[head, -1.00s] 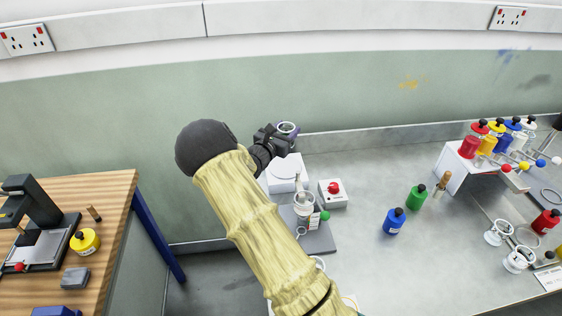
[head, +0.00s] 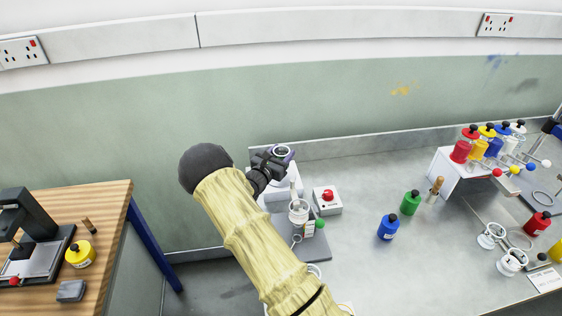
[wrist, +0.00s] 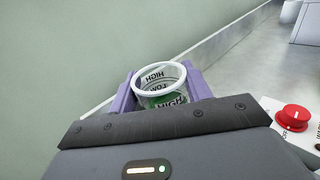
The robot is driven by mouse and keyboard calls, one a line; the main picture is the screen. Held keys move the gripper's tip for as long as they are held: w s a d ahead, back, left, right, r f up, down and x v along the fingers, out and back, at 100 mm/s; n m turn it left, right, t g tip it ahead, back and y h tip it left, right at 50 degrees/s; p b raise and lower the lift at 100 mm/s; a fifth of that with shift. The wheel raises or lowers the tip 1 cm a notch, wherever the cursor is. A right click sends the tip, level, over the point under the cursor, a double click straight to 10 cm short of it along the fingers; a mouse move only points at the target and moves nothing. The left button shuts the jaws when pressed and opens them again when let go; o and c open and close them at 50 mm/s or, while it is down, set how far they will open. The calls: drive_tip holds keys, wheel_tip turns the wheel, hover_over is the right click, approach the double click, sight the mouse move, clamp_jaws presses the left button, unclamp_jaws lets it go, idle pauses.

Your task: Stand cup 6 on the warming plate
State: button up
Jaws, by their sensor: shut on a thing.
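My gripper (head: 280,154) is shut on a clear cup (wrist: 160,86) with a white rim, held upright between the purple fingers in the wrist view. Dark lettering and something green show in the cup. The cup also shows in the head view (head: 281,150), but I cannot read a number on it. The white warming plate (head: 273,195) is on the bench just below my gripper in the head view. My gripper and arm hide much of its top. I cannot tell whether the cup touches it.
A box with a red knob (head: 327,200) is close on the right of the plate. Another white-rimmed cup (head: 299,211) stands on a grey base in front. Green (head: 411,203) and blue (head: 389,226) bottles stand further right. The wall is close behind.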

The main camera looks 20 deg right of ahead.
drive_tip(key=shift+a, duration=0.25)
wheel_tip(320, 180, down, 3)
drive_tip(key=shift+w+a+r+p, duration=0.1)
drive_tip(key=shift+r+p, duration=0.05)
drive_tip(key=shift+p, duration=0.2)
drive_tip(key=shift+f, duration=0.5)
drive_tip(key=shift+f, duration=0.2)
drive_tip(key=o, duration=1)
drive_tip(key=shift+r, duration=0.2)
drive_tip(key=b+v, duration=0.2)
drive_tip(key=v, duration=1)
